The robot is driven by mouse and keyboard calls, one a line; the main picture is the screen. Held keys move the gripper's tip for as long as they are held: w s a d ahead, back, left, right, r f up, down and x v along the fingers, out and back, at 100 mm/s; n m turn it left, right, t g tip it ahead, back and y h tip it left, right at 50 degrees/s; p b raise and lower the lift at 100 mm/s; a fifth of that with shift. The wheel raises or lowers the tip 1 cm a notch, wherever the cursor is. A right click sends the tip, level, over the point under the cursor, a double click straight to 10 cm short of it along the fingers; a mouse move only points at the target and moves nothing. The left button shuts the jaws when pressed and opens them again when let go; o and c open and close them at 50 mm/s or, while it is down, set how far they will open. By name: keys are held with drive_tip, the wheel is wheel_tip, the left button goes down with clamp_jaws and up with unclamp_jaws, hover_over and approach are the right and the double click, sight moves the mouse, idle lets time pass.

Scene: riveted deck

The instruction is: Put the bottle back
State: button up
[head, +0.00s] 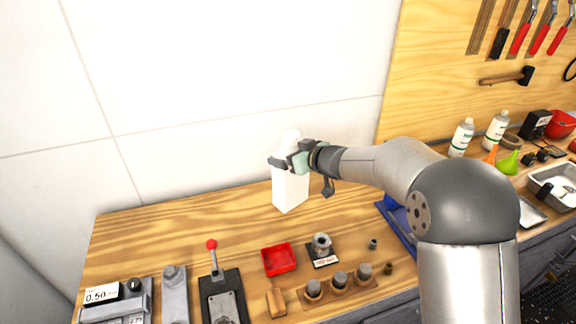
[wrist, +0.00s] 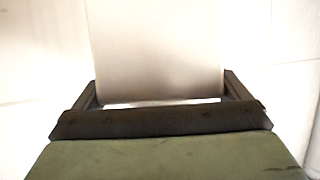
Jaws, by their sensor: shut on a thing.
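A white bottle (head: 290,190) with a rounded top is upright over the back of the wooden workbench, in front of the white wall. My gripper (head: 284,162) is shut on its upper part, coming from the right. In the wrist view, the bottle's pale flat side (wrist: 155,50) fills the middle between the dark fingers of my gripper (wrist: 160,105). In the head view I cannot tell whether the bottle's base touches the bench or hangs just above it.
The bench (head: 170,230) is clear at the back left. In front are a red tray (head: 279,260), a lever press (head: 222,290), a small metal fitting (head: 321,245) and a wooden block with cylinders (head: 340,288). A blue tray (head: 396,222) and two white bottles (head: 462,138) are to the right.

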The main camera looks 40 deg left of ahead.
drive_tip(key=f, duration=0.2)
drive_tip(key=a+f, duration=0.1)
drive_tip(key=f, duration=0.1)
drive_tip(key=shift+s, duration=0.1)
drive_tip(key=shift+f, duration=0.1)
